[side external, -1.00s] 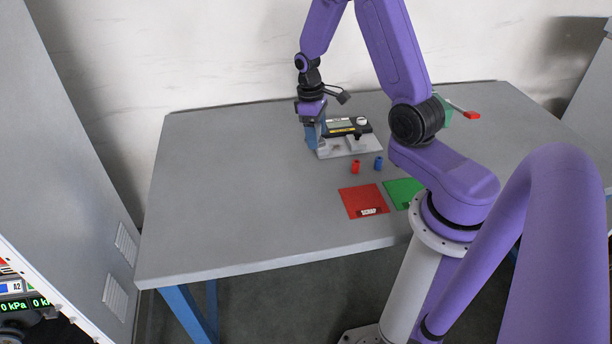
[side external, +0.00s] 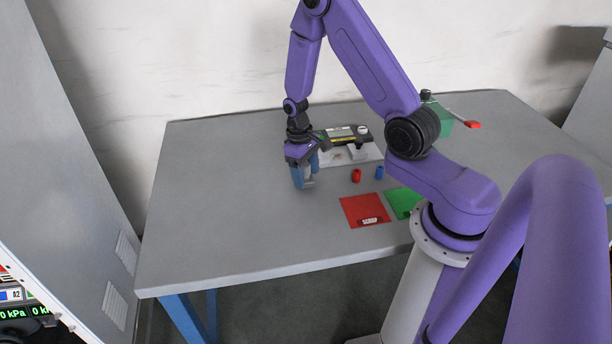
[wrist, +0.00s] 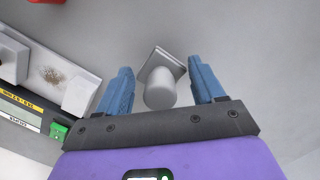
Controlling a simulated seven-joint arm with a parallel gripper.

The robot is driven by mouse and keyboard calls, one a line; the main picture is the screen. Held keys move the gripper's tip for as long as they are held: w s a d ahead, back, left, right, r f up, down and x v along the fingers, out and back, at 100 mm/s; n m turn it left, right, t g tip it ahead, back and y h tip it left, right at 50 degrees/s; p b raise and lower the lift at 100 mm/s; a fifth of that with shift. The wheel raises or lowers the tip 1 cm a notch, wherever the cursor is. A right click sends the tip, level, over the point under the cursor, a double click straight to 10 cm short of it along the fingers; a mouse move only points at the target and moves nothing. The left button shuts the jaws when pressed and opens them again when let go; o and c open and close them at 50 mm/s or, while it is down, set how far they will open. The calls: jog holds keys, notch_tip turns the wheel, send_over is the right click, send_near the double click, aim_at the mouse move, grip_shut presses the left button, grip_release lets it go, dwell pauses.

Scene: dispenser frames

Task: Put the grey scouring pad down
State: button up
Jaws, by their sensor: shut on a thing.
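The grey scouring pad (wrist: 161,80) shows in the wrist view as a square plate with a rounded grip, between the two blue fingers of my gripper (wrist: 162,82). My gripper is shut on it. In the side view my gripper (side external: 304,180) is low over the bare grey table (side external: 230,215), to the left of the measuring device. The pad (side external: 309,178) is partly hidden by the fingers there. I cannot tell whether its underside touches the table.
A black and yellow device (side external: 342,133) with a pale plate (side external: 370,153) stands behind; the plate bears a brown speckled patch in the wrist view (wrist: 50,76). A red piece (side external: 356,176), blue piece (side external: 379,172), red mat (side external: 362,209) and green mat (side external: 402,200) lie right. The left table is clear.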

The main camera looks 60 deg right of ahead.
jog(key=shift+f, duration=0.7)
jog(key=shift+f, duration=0.1)
jog(key=o, duration=0.9)
